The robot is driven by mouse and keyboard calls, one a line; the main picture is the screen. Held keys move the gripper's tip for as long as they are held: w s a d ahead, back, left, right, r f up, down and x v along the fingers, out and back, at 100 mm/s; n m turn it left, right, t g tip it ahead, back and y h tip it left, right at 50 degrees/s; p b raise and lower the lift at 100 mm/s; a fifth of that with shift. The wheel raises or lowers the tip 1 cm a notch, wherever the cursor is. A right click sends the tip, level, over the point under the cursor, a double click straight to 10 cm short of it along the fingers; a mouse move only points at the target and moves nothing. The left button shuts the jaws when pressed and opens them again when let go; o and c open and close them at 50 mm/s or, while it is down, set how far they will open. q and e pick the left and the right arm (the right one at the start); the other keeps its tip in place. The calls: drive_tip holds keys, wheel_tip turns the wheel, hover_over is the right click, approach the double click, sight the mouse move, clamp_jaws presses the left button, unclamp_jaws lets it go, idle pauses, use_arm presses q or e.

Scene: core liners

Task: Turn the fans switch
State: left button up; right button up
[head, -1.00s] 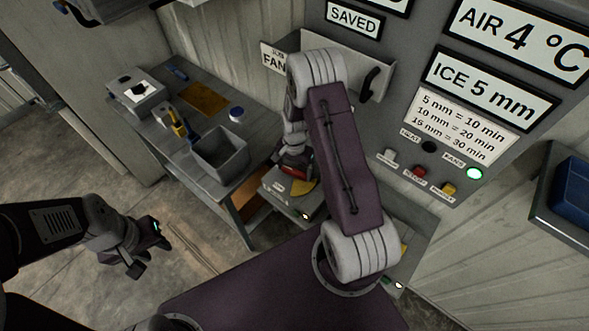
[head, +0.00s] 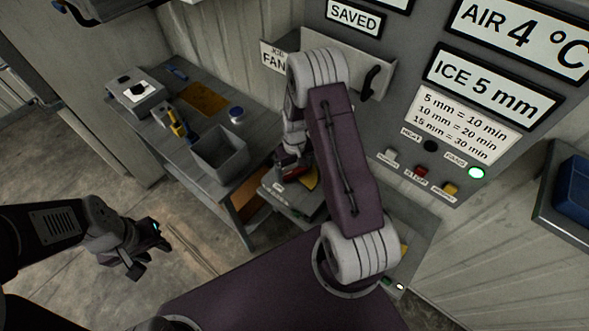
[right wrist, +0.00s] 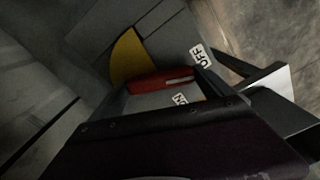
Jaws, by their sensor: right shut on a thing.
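The fans switch is a grey box (head: 288,196) with a red handle (right wrist: 158,80) and a yellow patch (right wrist: 126,55). The right wrist view shows an OFF label (right wrist: 201,57) and an ON label (right wrist: 180,99) beside the handle. My right gripper (head: 288,172) is shut on the red handle; my wrist hides part of the box in the head view. My left gripper (head: 150,256) is open and empty over the floor at the left.
A grey workbench (head: 185,165) holds an open grey bin (head: 220,152), a white-topped box (head: 138,93), a yellow tool (head: 177,124) and a round container (head: 236,115). The wall panel (head: 385,130) has a lit green lamp (head: 476,172) by the FANS label. A blue bin (head: 572,200) is at right.

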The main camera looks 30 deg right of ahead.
drive_tip(key=shift+w+r+n, duration=0.1)
drive_tip(key=shift+w+n, duration=0.05)
drive_tip(key=shift+n, duration=1)
drive_tip(key=shift+w+r+n, duration=0.1)
drive_tip(key=shift+n, duration=1.05)
drive_tip(key=o, duration=1.8)
drive_tip(key=shift+s+f, duration=0.1)
wheel_tip(320, 180, up, 9)
drive_tip(key=b, duration=0.1)
